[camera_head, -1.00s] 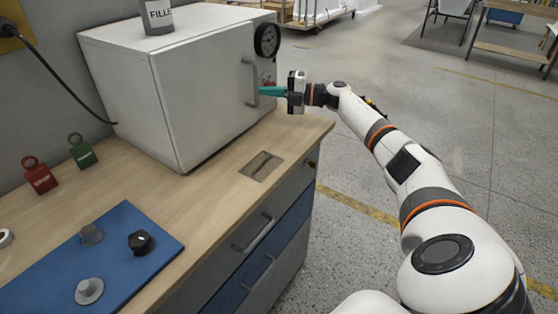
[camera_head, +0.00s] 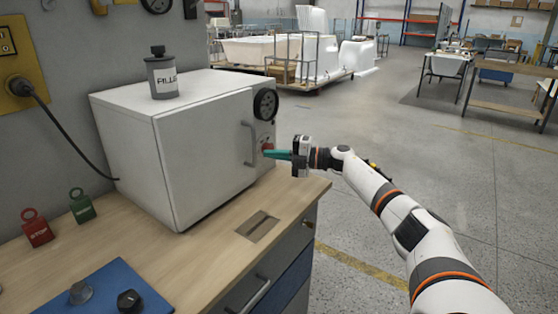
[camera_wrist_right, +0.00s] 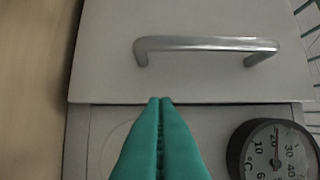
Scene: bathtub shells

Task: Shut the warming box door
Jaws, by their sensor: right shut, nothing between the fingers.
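The warming box (camera_head: 130,140) is a white cabinet on the wooden bench. Its door (camera_head: 205,150) on the front looks flush or nearly so with the box; I cannot tell if a small gap remains. The grey bar handle (camera_head: 249,145) stands near the door's right edge. In the wrist view, the door (camera_wrist_right: 200,80), its handle (camera_wrist_right: 205,44) and the edge line beside the side panel (camera_wrist_right: 105,125) show. My right gripper (camera_head: 266,154) has teal fingers, shut and empty, just right of the handle. Its tips (camera_wrist_right: 160,100) show at the door edge, contact unclear. My left gripper is out of view.
A round gauge (camera_head: 265,103) sits on the panel right of the door. A grey canister (camera_head: 162,77) stands on the box.

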